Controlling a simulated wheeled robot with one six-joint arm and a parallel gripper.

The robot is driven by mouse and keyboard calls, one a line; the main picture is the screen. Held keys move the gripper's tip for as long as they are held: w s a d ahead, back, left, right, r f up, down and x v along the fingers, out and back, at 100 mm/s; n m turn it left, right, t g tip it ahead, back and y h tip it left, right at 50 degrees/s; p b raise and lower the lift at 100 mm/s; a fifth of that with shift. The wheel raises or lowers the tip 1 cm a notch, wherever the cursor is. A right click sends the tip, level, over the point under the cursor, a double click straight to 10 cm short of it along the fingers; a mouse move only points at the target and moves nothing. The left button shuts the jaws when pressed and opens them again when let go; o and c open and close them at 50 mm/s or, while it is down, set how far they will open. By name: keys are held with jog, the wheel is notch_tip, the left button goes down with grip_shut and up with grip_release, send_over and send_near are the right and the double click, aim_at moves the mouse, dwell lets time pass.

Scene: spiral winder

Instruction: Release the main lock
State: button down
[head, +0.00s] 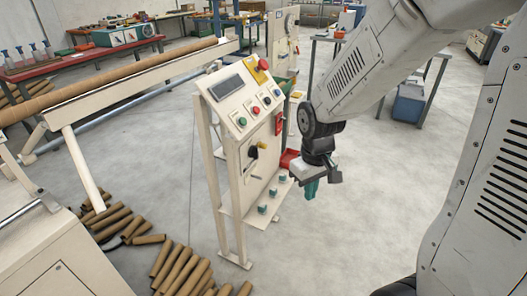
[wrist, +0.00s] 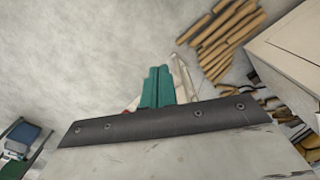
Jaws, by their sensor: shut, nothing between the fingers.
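The cream control stand (head: 226,150) is left of my gripper in the head view. A red lock-like part (head: 279,123) sits on its right side; its details are too small to tell. A black rotary switch (head: 253,152) with a yellow part is on the front plate below the buttons. My gripper (head: 311,188) points down, right of the stand and apart from it. Its teal fingers (wrist: 157,88) are together and empty in the wrist view. I cannot tell which part is the main lock.
A red object (head: 289,159) lies behind the stand, near my gripper. Cardboard tubes (head: 180,270) lie on the floor at lower left. A long tube (head: 110,80) rests on the winder frame at left. The floor right of the stand is clear.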

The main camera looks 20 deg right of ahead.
jog(key=w+f+n+t, duration=0.4)
jog(key=w+f, duration=0.7)
jog(key=f, duration=0.2)
jog(key=n+t, duration=0.9)
jog(key=t, duration=0.3)
send_near(261, 147)
jog(key=s+r, duration=0.1)
jog(key=s, duration=0.3)
jog(key=shift+d+r, duration=0.1)
jog(key=shift+r, duration=0.05)
jog(key=shift+w, duration=0.1)
jog(key=w, duration=0.3)
jog(key=w+f, duration=0.1)
jog(key=w, duration=0.2)
jog(key=w+f, duration=0.1)
jog(key=w, duration=0.2)
jog(key=shift+w+f, duration=0.1)
jog(key=shift+w, duration=0.25)
jog(key=shift+w, duration=0.1)
